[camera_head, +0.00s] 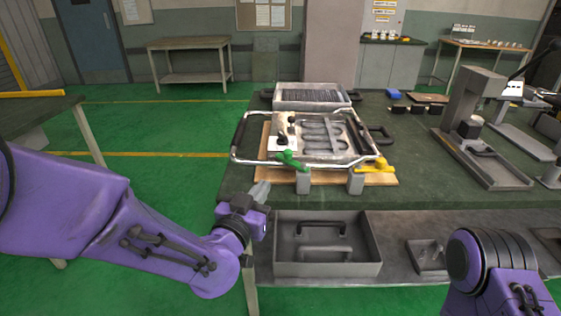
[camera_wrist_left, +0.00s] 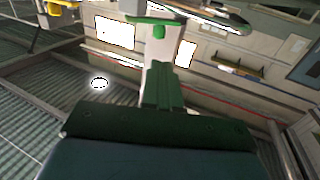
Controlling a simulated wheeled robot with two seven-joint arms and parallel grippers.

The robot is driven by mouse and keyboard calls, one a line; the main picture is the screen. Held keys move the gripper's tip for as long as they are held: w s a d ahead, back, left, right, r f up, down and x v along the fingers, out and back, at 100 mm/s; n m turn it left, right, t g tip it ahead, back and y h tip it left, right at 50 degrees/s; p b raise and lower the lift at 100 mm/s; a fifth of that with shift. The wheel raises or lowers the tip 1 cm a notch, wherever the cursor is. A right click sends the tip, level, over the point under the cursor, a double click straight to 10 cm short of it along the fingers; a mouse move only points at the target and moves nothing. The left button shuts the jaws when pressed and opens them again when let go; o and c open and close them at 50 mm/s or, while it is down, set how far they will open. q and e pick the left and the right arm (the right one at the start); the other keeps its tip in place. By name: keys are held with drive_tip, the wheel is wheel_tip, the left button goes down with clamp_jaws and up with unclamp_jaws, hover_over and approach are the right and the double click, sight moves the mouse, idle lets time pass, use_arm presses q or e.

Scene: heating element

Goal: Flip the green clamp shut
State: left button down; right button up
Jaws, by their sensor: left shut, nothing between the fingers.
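The green clamp (camera_head: 290,160) sits on a grey block at the front edge of the fixture, its handle lying low and slanting across the frame bar. I cannot tell for sure whether it is open or shut. Green parts at the top of the left wrist view (camera_wrist_left: 158,30) look like this clamp. My left gripper (camera_head: 259,192) is shut and empty, just below and left of the green clamp, apart from it, by the table's front edge. Its fingers also show in the wrist view (camera_wrist_left: 162,88). My right arm shows at the lower right, but its gripper is out of view.
The yellow clamp (camera_head: 376,166) stands right of the green one. A metal plate with a coiled heating element (camera_head: 325,138) lies within the wire frame. A grey bin (camera_head: 280,262) sits below the front edge. A metal stand (camera_head: 465,120) is at the right.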

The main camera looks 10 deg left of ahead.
sight(286, 155)
use_arm(q)
drive_tip(key=p+x, duration=0.1)
drive_tip(key=x, duration=1.1)
drive_tip(key=shift+w, duration=0.2)
drive_tip(key=shift+d, duration=0.15)
